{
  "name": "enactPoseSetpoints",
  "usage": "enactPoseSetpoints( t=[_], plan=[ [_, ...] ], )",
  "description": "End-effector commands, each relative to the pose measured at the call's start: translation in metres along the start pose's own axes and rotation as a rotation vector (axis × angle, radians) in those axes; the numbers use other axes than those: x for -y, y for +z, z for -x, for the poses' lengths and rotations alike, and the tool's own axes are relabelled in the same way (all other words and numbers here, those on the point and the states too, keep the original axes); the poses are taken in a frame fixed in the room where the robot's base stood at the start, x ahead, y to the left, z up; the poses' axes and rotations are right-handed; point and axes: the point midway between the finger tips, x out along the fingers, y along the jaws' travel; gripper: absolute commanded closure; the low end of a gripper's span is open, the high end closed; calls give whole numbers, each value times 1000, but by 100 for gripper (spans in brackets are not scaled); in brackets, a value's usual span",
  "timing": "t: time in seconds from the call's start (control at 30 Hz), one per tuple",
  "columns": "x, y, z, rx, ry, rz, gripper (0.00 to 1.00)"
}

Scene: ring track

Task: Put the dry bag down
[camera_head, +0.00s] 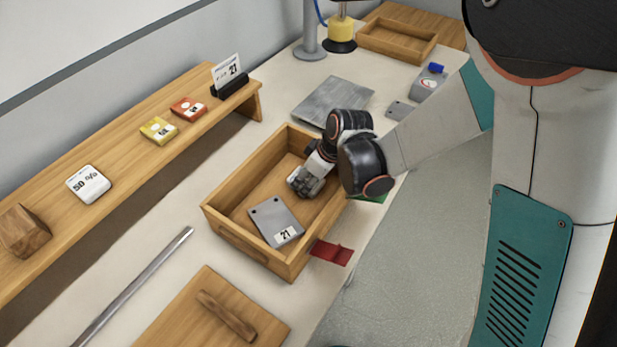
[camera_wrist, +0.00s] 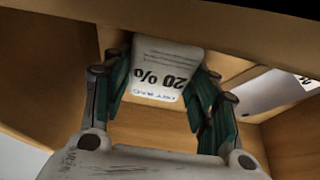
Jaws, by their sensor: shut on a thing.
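The dry bag (camera_wrist: 165,62) is a small white packet marked "20 %" with blue lettering, upside down in the wrist view. My gripper (camera_head: 304,184) is shut on it, with dark green fingers at both sides of the packet in the wrist view (camera_wrist: 163,85). The gripper points down inside the open wooden box (camera_head: 226,224), towards its far right side. In the head view the bag is hidden by the gripper. I cannot tell whether the bag touches the box floor. A grey plate (camera_head: 270,215) labelled "21" lies in the near part of the box; it also shows in the wrist view (camera_wrist: 262,92).
A wooden lid (camera_head: 180,318) with a handle and a metal bar (camera_head: 135,284) lie in front. A red strip (camera_head: 331,253) is beside the box. The shelf holds a white "50 %" packet (camera_head: 88,183), yellow (camera_head: 158,130) and red (camera_head: 188,109) packs. A grey slab (camera_head: 325,98) lies behind.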

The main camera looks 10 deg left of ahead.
Motion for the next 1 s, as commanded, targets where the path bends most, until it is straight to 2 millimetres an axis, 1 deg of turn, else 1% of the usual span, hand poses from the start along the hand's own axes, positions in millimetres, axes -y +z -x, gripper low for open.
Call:
enactPoseSetpoints(
  t=[0.13,0.17,0.2,0.23,0.57,0.67,0.77,0.87,1.0],
  plan=[
    [0,2,-4,0,0,0,70],
    [0,1,-3,0,0,0,40],
    [0,1,-2,0,0,0,31],
    [0,1,-2,0,0,0,26],
    [0,1,-2,0,0,0,26],
    [0,0,1,0,0,0,26],
    [0,-1,13,0,1,-1,26],
    [0,-1,32,0,1,-2,26],
    [0,-1,63,0,1,-1,26]
  ],
)
